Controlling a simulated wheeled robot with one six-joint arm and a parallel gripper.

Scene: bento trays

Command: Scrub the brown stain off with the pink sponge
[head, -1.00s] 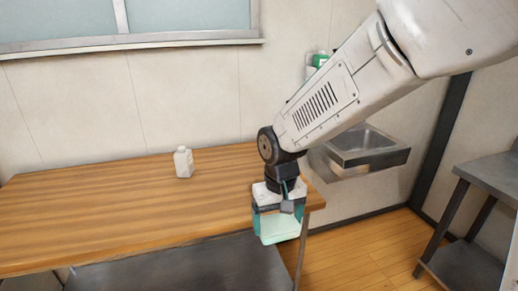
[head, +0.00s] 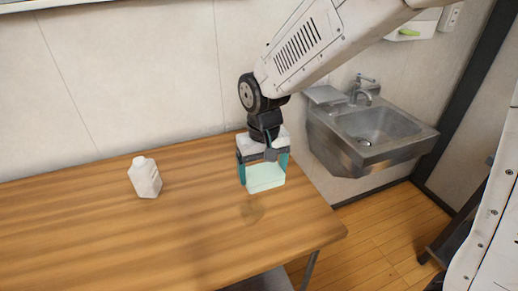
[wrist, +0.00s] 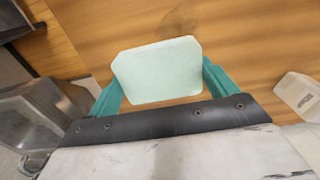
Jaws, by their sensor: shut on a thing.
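My gripper (head: 263,174) has two teal fingers and is shut on a pale mint-green sponge (head: 265,180); no pink sponge shows. The sponge is also between the fingers in the wrist view (wrist: 157,72). It is over the right part of the wooden table (head: 90,225); whether it touches the top I cannot tell. A faint brown stain (head: 253,212) lies on the wood just in front of and slightly left of the sponge in the head view. In the wrist view a faint darker patch shows beyond the sponge, partly hidden by it.
A white bottle (head: 145,178) stands on the table to the left of my gripper. A metal sink (head: 375,130) is on the wall beyond the table's right end. The table's front and left areas are clear.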

